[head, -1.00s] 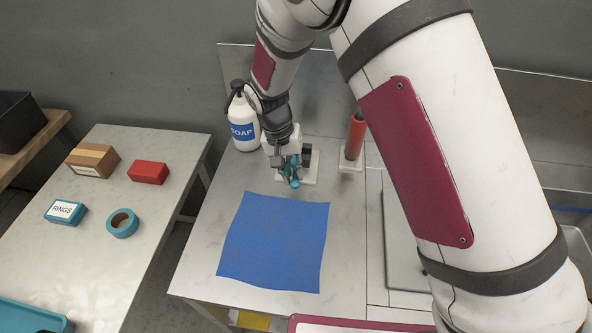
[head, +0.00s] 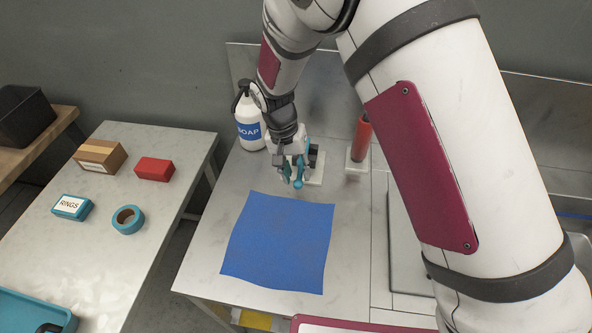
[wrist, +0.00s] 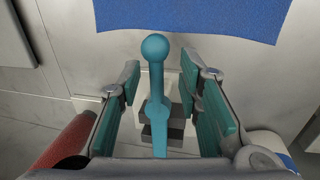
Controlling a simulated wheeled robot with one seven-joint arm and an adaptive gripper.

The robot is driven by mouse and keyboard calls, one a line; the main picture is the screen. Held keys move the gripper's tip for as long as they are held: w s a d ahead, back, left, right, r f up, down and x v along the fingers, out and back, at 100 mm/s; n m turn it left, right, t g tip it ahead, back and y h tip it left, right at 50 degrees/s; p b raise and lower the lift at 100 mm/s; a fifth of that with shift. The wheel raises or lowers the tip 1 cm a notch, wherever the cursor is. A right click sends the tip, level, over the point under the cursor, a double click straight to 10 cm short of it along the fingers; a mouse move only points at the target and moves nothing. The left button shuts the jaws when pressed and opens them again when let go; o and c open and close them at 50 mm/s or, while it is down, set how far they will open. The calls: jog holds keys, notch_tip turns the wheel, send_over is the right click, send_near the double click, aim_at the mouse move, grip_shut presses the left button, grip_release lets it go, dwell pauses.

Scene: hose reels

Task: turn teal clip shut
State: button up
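The teal clip (wrist: 156,82) is a lever with a round ball end, on a dark block over a pale base plate (head: 317,168) near the back of the bench. In the wrist view the lever runs lengthwise between the two fingers, with its ball end toward the blue cloth. My gripper (wrist: 160,80) is open, its teal-padded fingers on either side of the lever with a gap showing on both sides. In the head view my gripper (head: 299,169) points down over the clip and hides most of it; the ball end shows below.
A soap bottle (head: 248,131) stands close to the left of my gripper, and a red cylinder (head: 361,139) on a pale base to the right. A blue cloth (head: 278,243) lies in front. A side table (head: 100,240) at left holds boxes and tape (head: 128,220).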

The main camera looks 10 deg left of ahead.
notch_tip(320, 180, up, 12)
jog(key=a, duration=0.2)
jog(key=shift+a, duration=0.15)
jog(key=shift+f, duration=0.1)
dwell(0.4)
jog(key=s+d+r+t+y, duration=0.1)
jog(key=s+d+r, duration=0.1)
jog(key=d+r, duration=0.6)
jog(key=s+d+r+t+y, duration=0.1)
jog(key=s+d+r, duration=0.2)
jog(key=d+r, duration=0.5)
jog(key=s+d+r+t, duration=0.3)
jog(key=s+d, duration=0.9)
jog(key=s, duration=0.4)
jog(key=shift+s+d+r+n+t, duration=0.2)
jog(key=shift+r+n+t, duration=0.15)
jog(key=shift+r, duration=0.35)
